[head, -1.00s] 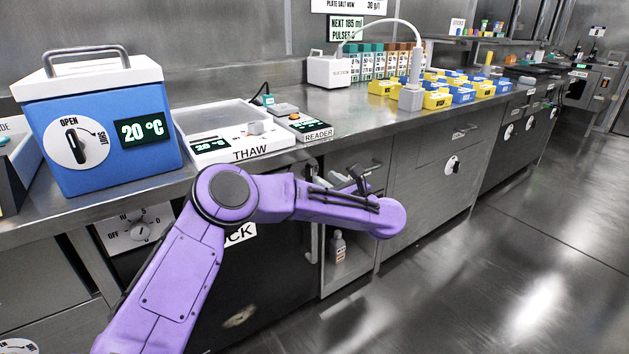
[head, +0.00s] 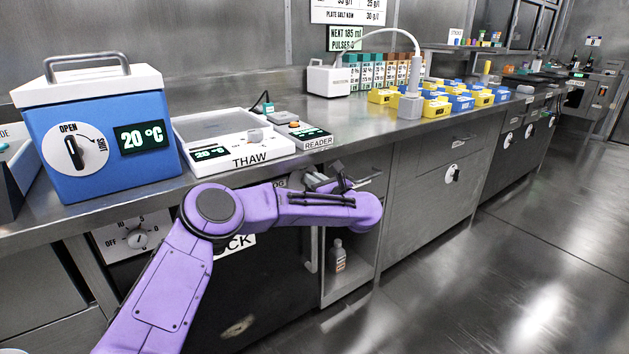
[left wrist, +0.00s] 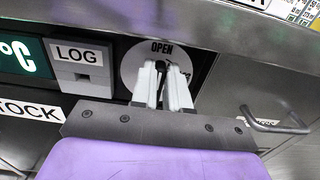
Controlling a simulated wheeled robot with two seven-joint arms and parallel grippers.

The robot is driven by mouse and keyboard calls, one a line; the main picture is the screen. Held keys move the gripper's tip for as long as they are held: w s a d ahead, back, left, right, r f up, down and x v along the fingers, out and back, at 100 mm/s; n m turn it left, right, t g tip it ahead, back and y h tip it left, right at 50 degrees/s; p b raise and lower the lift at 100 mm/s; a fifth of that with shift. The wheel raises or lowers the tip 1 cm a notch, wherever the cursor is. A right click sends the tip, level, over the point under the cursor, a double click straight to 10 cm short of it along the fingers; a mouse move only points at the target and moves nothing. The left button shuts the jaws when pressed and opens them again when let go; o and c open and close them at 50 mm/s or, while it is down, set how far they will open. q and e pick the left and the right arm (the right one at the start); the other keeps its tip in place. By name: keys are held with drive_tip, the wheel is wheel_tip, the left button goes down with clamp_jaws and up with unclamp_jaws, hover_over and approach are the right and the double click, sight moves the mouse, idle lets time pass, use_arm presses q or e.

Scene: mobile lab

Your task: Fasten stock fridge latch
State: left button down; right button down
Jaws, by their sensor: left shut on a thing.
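The stock fridge (head: 262,290) is the dark-fronted unit under the counter, its label partly covered by my left arm in the head view. In the left wrist view its STOCK label (left wrist: 30,110) is at the left. The latch is a round pale dial (left wrist: 131,66) marked OPEN at the top, right of the LOG panel (left wrist: 78,62). My left gripper (left wrist: 163,72) is shut on the latch's dark handle, and its fingers hide most of the dial. In the head view my left gripper (head: 330,182) is under the counter edge, and the latch is hidden there. My right gripper is not in view.
The counter edge runs just above the gripper. A THAW unit (head: 230,140) and a blue box (head: 100,140) stand on the counter. Right of the fridge are a bar handle (left wrist: 275,122) and an open bay with a bottle (head: 338,256). The floor at the right is clear.

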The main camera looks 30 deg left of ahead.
use_arm(q)
drive_tip(key=m, duration=0.1)
drive_tip(key=m+p, duration=0.1)
drive_tip(key=m, duration=0.1)
drive_tip(key=w+m+p, duration=0.1)
drive_tip(key=shift+d+m, duration=0.25)
drive_tip(key=shift+m, duration=0.15)
drive_tip(key=shift+w+d+f+m+p, duration=0.1)
drive_tip(key=shift+w+f+m+p, duration=0.35)
drive_tip(key=shift+m, duration=1.75)
drive_tip(key=shift+d+f+m+p, duration=0.1)
drive_tip(key=shift+f+m+p, duration=0.35)
drive_tip(key=shift+m+p, duration=1.15)
drive_tip(key=shift+w+d+f+m+p, duration=0.2)
drive_tip(key=shift+f+m, duration=0.25)
drive_tip(key=shift+m, duration=2.35)
drive_tip(key=shift+a+f, duration=0.1)
drive_tip(key=c, duration=1.1)
unclamp_jaws()
